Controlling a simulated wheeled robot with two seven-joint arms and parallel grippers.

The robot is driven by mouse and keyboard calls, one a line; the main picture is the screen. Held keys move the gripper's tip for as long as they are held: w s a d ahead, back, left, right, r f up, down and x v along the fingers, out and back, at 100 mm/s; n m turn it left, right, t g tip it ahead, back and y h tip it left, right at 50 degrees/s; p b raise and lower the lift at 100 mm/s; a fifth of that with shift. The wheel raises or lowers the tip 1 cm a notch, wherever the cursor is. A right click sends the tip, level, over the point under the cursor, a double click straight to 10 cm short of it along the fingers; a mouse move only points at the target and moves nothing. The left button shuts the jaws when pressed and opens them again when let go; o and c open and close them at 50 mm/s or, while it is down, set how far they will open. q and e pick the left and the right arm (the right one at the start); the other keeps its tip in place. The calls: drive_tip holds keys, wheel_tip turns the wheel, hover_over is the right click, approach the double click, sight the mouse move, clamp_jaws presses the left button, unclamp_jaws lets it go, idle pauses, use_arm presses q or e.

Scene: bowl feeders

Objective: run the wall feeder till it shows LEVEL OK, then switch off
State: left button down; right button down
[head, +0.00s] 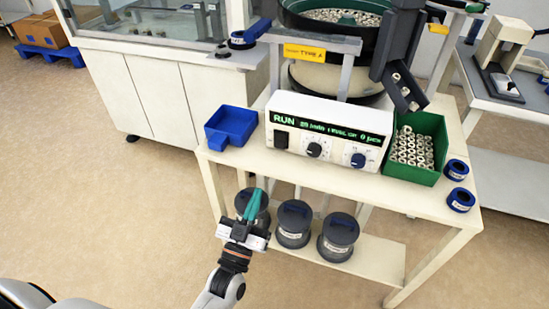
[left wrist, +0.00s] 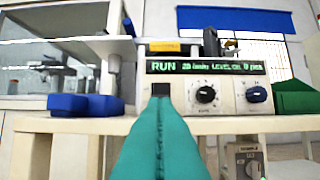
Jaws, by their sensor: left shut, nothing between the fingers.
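A white controller box (head: 330,133) stands on the bench under a bowl feeder (head: 335,75) with a yellow TYPE A label. Its green display (head: 335,125) reads RUN, a rate, what looks like LEVEL OK, and a piece count. The black rocker switch (head: 281,139) is at the panel's left, with two knobs to its right. My left gripper (head: 252,203), with teal fingers, is shut and empty, in front of and below the bench edge. In the left wrist view the fingers (left wrist: 160,140) point at the panel, just below the switch (left wrist: 160,89). My right gripper is out of view.
A blue bin (head: 230,127) sits left of the controller. A green bin (head: 418,145) full of small parts sits right, under a chute (head: 403,85). Blue-rimmed rings lie at the bench's right end. Dark lidded canisters (head: 293,224) stand on the lower shelf.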

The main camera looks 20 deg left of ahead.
use_arm(q)
approach(280, 141)
drive_tip(key=r, duration=0.2)
drive_tip(key=w+r+b, duration=0.1)
drive_tip(key=shift+r, duration=0.4)
drive_tip(key=w, duration=0.1)
drive_tip(key=w+f+b, duration=0.1)
drive_tip(key=w, duration=0.1)
drive_tip(key=shift+w, duration=0.25)
drive_tip(key=shift+w+f, duration=0.15)
drive_tip(key=shift+w, duration=0.25)
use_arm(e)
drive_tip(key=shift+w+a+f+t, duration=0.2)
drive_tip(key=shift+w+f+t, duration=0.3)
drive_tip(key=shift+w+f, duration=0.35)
